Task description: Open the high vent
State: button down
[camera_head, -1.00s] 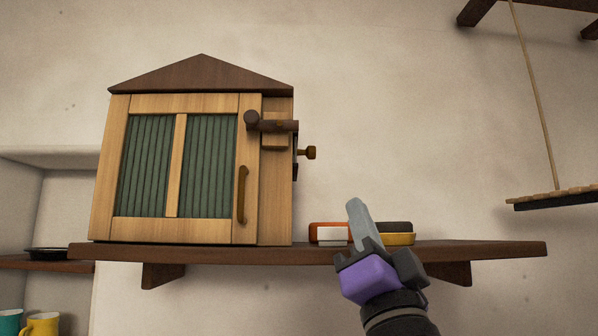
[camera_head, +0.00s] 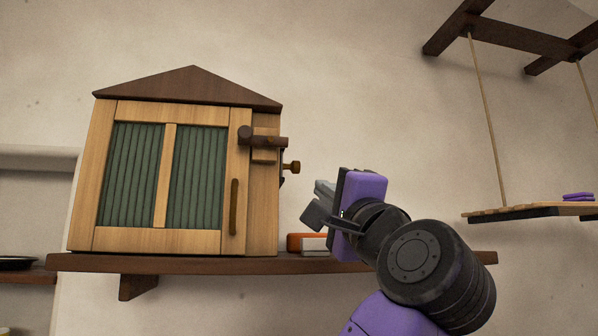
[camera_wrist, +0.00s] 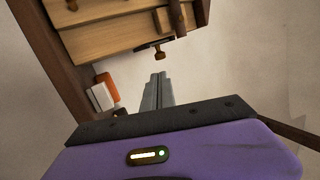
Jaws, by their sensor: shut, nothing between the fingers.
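A small house-shaped wooden cabinet (camera_head: 268,215) with a dark gabled roof stands on a high shelf; it looks like the vent. Its front door (camera_head: 165,180) has two green slatted panels and appears closed. A curved handle (camera_head: 234,206) is at the door's right side. A dark wooden turn-bar (camera_head: 265,139) lies level across the door's upper right edge.
The shelf (camera_head: 150,264) runs under the cabinet. An orange and white item (camera_head: 306,243) lies on it, partly behind my gripper. A hanging rope shelf (camera_head: 530,211) with a purple item (camera_head: 577,196) is at the right. The wall between them is clear.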

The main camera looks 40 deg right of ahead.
aim_at(298, 169)
jog(key=p+x, duration=0.5)
jog(key=x, duration=0.8)
jog(key=shift+r+p, duration=0.1)
jog(key=shift+p, duration=0.3)
jog(key=shift+w+d, duration=0.1)
jog(key=shift+w, duration=0.05)
